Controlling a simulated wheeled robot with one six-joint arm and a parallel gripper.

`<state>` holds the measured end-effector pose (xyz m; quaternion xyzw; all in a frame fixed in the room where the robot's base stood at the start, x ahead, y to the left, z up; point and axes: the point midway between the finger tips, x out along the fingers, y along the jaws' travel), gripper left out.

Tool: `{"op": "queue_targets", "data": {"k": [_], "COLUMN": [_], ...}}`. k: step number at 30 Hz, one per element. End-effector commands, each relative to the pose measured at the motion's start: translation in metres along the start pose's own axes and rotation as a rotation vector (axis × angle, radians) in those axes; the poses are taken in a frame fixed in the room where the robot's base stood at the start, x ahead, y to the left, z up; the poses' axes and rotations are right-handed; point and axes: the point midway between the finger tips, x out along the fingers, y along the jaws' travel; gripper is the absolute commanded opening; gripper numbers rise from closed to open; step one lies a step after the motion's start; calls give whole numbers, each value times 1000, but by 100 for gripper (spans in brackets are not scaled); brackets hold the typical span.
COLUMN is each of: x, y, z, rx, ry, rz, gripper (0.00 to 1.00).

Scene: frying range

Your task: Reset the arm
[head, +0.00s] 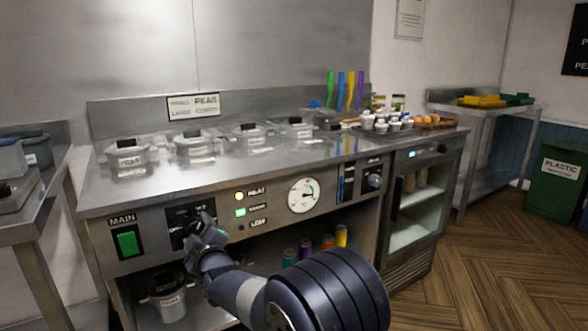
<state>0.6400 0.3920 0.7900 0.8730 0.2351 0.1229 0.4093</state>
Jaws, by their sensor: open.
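My arm reaches up from the bottom middle of the head view toward the front panel of the frying range. My gripper (202,222) is at its end, in front of the dark knob plate (183,214) between the green MAIN switch (128,243) and the indicator lights. The gripper is open. It hides part of the plate and its knob, and I cannot tell whether it touches the knob. The HEAT light (239,196) is lit yellow and the light below it (240,212) is lit green. The LOW light (241,226) looks dark.
Lidded pots (195,144) line the steel counter (240,171). Coloured utensils (350,90) and small jars (381,124) stand at its right. Bottles (305,248) and a pot (168,300) sit on the lower shelf. A glass-fronted cabinet (420,190) is right. The wooden floor (500,255) is clear.

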Motion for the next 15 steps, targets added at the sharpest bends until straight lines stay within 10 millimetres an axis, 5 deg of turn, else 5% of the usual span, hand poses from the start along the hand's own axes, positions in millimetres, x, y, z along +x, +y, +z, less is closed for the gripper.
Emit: {"op": "queue_targets", "data": {"k": [15], "x": [-21], "y": [1], "z": [-1], "rx": [-8], "ry": [0], "rz": [-1], "gripper": [64]}}
